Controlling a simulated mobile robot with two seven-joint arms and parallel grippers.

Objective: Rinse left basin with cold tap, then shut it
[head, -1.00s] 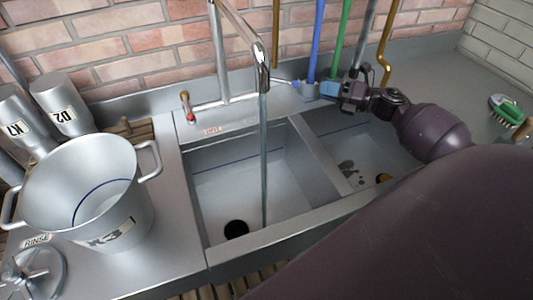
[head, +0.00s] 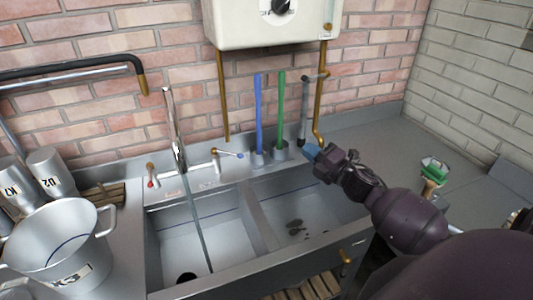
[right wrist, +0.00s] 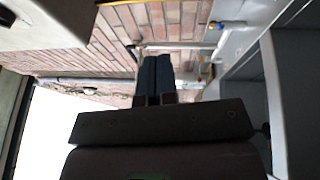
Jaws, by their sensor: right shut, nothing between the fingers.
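The left basin (head: 222,233) is a steel sink with a dark drain near its front. A thin stream of water (head: 195,220) runs from the swivel spout (head: 177,135) down into it. The cold tap (head: 230,154) has a blue-tipped lever pointing right, at the right end of the tap fitting. The red-marked tap (head: 151,178) is at the left end. My right gripper (head: 313,153) is shut and empty, right of the cold tap and apart from it. Its dark shut fingers (right wrist: 155,75) also show in the right wrist view. My left gripper is out of view.
Blue (head: 259,120) and green (head: 281,110) handles stand in holders between cold tap and right gripper. The right basin (head: 320,210) has dark spots. A steel pot (head: 65,240) stands left, a green brush (head: 434,170) lies right. A white wall box (head: 270,25) hangs above.

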